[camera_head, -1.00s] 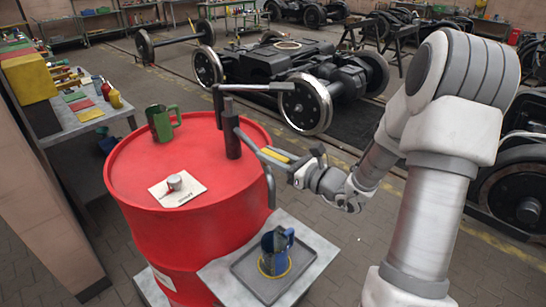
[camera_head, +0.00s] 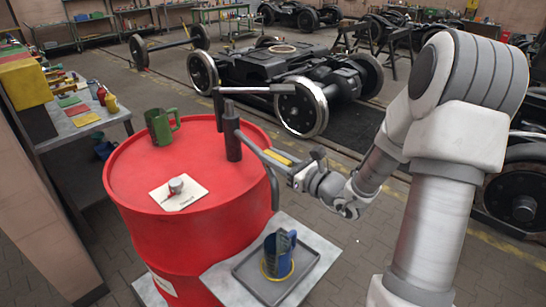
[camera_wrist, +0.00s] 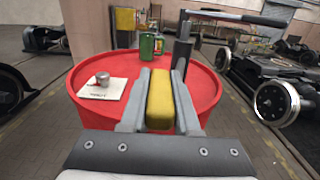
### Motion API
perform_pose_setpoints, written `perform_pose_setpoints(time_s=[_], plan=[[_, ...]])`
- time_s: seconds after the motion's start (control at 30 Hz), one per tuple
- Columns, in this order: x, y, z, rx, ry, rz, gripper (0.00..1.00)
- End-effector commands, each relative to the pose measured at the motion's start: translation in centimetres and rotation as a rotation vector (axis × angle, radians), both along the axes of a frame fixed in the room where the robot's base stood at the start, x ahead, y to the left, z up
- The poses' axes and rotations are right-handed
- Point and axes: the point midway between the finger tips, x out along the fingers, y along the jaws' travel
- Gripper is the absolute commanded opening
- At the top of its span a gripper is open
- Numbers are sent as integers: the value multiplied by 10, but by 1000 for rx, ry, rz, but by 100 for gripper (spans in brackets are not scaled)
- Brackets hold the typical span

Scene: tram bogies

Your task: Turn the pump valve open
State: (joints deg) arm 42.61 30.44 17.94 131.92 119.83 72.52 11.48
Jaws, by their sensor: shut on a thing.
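A grey spout (camera_head: 274,190) bends down at the drum's right side. The yellow valve handle (camera_head: 279,156) lies beside the pump, partly hidden by my fingers. My gripper (camera_head: 276,158) is shut on it. In the wrist view the yellow handle (camera_wrist: 160,100) sits between both grey fingers of my gripper (camera_wrist: 160,78). The pump (camera_wrist: 182,52) rises just beyond. The valve body is hidden.
Below the spout, a blue jug (camera_head: 279,253) stands on a grey tray (camera_head: 245,270). A workbench (camera_head: 70,130) is at left.

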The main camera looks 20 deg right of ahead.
Motion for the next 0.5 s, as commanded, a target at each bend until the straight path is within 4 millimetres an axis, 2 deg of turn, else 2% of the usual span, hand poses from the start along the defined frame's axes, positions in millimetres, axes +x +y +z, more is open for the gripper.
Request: perform_pose_setpoints(time_s=[0.1,0.13,0.27,0.5], plan=[[0,0,0,2,1,-1,0],[0,0,0,1,0,-1,35],[0,0,0,1,0,-1,59],[0,0,0,1,0,-1,60]])
